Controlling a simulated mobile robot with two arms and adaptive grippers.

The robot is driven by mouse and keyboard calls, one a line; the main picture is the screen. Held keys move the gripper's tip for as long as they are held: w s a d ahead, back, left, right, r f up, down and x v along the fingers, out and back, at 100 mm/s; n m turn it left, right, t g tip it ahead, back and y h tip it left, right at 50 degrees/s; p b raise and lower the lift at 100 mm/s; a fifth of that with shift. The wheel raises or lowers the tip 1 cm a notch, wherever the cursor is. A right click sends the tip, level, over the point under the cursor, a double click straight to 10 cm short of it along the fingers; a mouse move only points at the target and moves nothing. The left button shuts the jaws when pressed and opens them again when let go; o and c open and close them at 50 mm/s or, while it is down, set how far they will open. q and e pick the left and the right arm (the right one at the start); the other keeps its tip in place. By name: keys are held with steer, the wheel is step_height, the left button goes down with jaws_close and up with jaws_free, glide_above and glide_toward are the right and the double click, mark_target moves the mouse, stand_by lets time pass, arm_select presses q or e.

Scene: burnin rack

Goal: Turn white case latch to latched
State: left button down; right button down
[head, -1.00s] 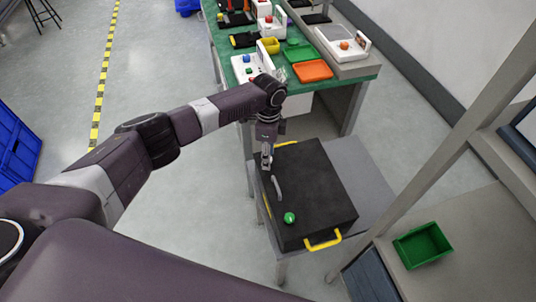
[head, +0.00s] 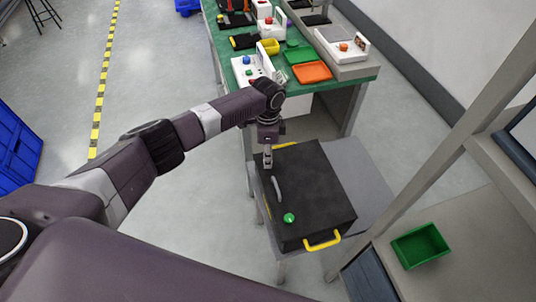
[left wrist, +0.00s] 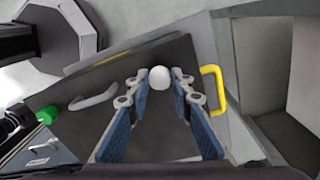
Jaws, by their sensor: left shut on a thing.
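The black case (head: 318,190) lies flat on a grey stand, with its top facing up. In the left wrist view its lid (left wrist: 165,48) fills the middle. The white latch (left wrist: 160,77) shows as a rounded white knob between my left fingertips. My left gripper (left wrist: 160,84) is shut on it, one blue-padded finger on each side. In the head view the left gripper (head: 268,163) points down at the far left part of the case, and the latch is hidden there. Whether the latch is latched cannot be told. My right gripper is not in view.
The case carries a grey curved handle (head: 277,189), a green knob (head: 289,218) and a yellow side handle (head: 322,241). A green-topped bench (head: 344,78) with trays stands behind. A green bin (head: 420,245) is at the right. Open floor lies left.

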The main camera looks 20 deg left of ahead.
arm_select(q)
steer(key=n+p, duration=0.2)
steer(key=n, duration=0.1)
steer(key=shift+r+n, duration=0.2)
steer(key=shift+n, duration=0.1)
steer(key=n+p, duration=0.3)
steer(key=n, duration=0.1)
steer(key=shift+n, duration=0.3)
steer(key=n+p, duration=0.2)
steer(key=n, duration=0.3)
steer(key=shift+p, duration=0.3)
steer(key=shift+f+n+p, duration=0.1)
steer(key=shift+n+p, duration=0.4)
steer(key=shift+n, duration=0.8)
steer(key=c, duration=1.7)
jaws_free()
steer(key=shift+f, duration=0.1)
